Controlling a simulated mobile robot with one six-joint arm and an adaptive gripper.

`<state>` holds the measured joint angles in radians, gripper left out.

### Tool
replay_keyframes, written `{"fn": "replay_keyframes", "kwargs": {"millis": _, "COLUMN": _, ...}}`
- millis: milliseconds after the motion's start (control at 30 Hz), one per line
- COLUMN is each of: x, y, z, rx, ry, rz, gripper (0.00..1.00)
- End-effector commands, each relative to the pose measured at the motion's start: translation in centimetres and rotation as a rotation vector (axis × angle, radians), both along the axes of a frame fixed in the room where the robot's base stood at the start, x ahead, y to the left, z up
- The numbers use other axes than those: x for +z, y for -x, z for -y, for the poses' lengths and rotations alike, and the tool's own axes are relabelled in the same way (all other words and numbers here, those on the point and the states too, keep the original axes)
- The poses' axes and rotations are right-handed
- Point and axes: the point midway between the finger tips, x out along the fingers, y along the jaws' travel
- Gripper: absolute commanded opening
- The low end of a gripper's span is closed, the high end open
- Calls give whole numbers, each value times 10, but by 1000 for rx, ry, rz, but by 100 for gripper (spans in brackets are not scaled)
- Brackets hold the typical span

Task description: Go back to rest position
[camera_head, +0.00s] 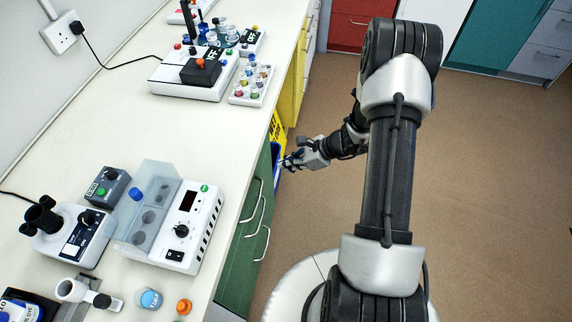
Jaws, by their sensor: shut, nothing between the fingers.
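My gripper (291,162) is at the end of my arm, beside the bench's front edge and lower than the bench top. It points left toward a blue bin (276,158) that stands against the cabinets. The fingers look closed and hold nothing that I can see. My arm reaches forward on the right side of the picture and bends back to the left.
The white bench (190,127) runs along the left. It carries a microscope (72,235), a white device with a display (188,228), a rack of coloured vials (251,85) and a black-topped instrument (200,72). Brown floor (500,190) is clear on the right.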

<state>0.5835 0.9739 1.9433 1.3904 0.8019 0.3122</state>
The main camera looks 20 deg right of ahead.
Motion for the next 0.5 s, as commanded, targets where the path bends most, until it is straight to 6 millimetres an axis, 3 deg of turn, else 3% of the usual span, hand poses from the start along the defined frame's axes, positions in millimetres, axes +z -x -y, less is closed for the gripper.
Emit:
{"fn": "replay_keyframes", "kwargs": {"millis": 33, "x": 12, "y": 5, "z": 7, "rx": -2, "ry": 0, "rz": -1, "gripper": 0}}
{"fn": "replay_keyframes", "kwargs": {"millis": 200, "x": 32, "y": 18, "z": 24, "rx": -1, "ry": 0, "rz": -1, "gripper": 0}}
{"fn": "replay_keyframes", "kwargs": {"millis": 500, "x": 42, "y": 26, "z": 34, "rx": 1, "ry": 0, "rz": -3, "gripper": 0}}
